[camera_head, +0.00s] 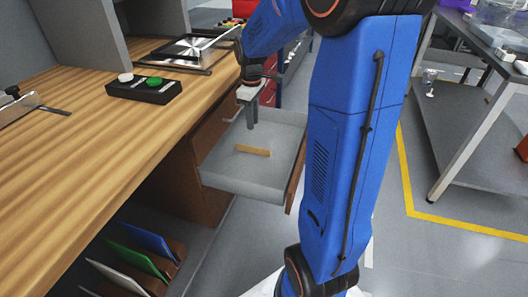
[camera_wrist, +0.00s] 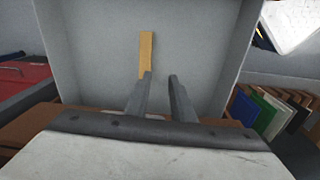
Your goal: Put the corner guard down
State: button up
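A tan strip, which looks like the corner guard (camera_head: 253,151), lies flat on the floor of an open grey drawer (camera_head: 220,184). In the wrist view the strip (camera_wrist: 147,50) stands out lengthwise ahead of the left finger, which hides its near end. My gripper (camera_head: 252,127) is over the drawer, with its fingers pointing down above the strip. In the wrist view my gripper (camera_wrist: 160,76) has a clear gap between its two fingers and nothing between them. The strip appears apart from the fingers, though contact at its hidden end cannot be ruled out.
The wooden workbench (camera_head: 60,150) is left of the drawer and carries a black button box (camera_head: 145,88). Coloured panels (camera_head: 140,255) stand in a rack below it. A grey metal table (camera_head: 490,130) stands at the right. The drawer floor around the strip is clear.

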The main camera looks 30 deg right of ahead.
jog(key=s+a+r+m+t, duration=0.1)
jog(key=s+a+r+m, duration=0.1)
jog(key=s+a+r, duration=0.35)
jog(key=s+a+r+m+t, duration=0.1)
jog(key=s+a+r, duration=0.15)
jog(key=s, duration=0.65)
jog(key=s+a+m+t, duration=0.1)
jog(key=s+a+m, duration=0.1)
jog(key=s, duration=0.4)
jog(key=s+a+f+m+t, duration=0.1)
jog(key=s+a, duration=0.1)
jog(key=s, duration=0.5)
jog(key=shift+s+a+f+m, duration=0.15)
jog(key=shift+s+a+m, duration=0.15)
jog(key=shift+m, duration=0.1)
